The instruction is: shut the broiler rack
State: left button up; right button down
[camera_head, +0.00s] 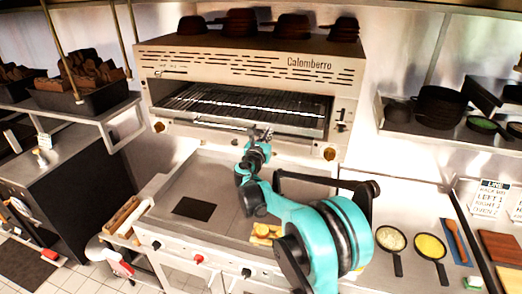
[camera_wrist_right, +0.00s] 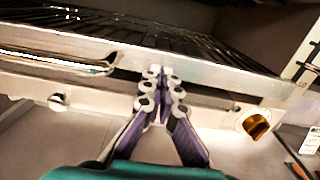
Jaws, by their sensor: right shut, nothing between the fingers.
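The broiler (camera_head: 250,75) is a steel box labelled Calomberro on the back wall. Its wire rack (camera_head: 245,103) shows in the open front, and I cannot tell exactly how far it sticks out. In the right wrist view the rack's steel front edge (camera_wrist_right: 215,77) runs across, with a bar handle (camera_wrist_right: 58,62) at the left. My right gripper (camera_head: 262,133) is shut and empty at the rack's front. In the right wrist view its fingertips (camera_wrist_right: 163,75) overlap the front edge, and I cannot tell if they touch. My left gripper is out of view.
A flat griddle (camera_head: 165,230) with a dark square lies below the broiler. Brass knobs (camera_head: 330,154) flank the opening. Dark bowls (camera_head: 292,27) stand on top. Two small pans (camera_head: 430,247) sit on the right counter. A shelf with dark pans (camera_head: 440,105) hangs at right.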

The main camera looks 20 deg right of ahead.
jog(key=x, duration=0.5)
jog(key=shift+w+d, duration=0.25)
jog(key=shift+w, duration=0.1)
jog(key=shift+r, duration=0.15)
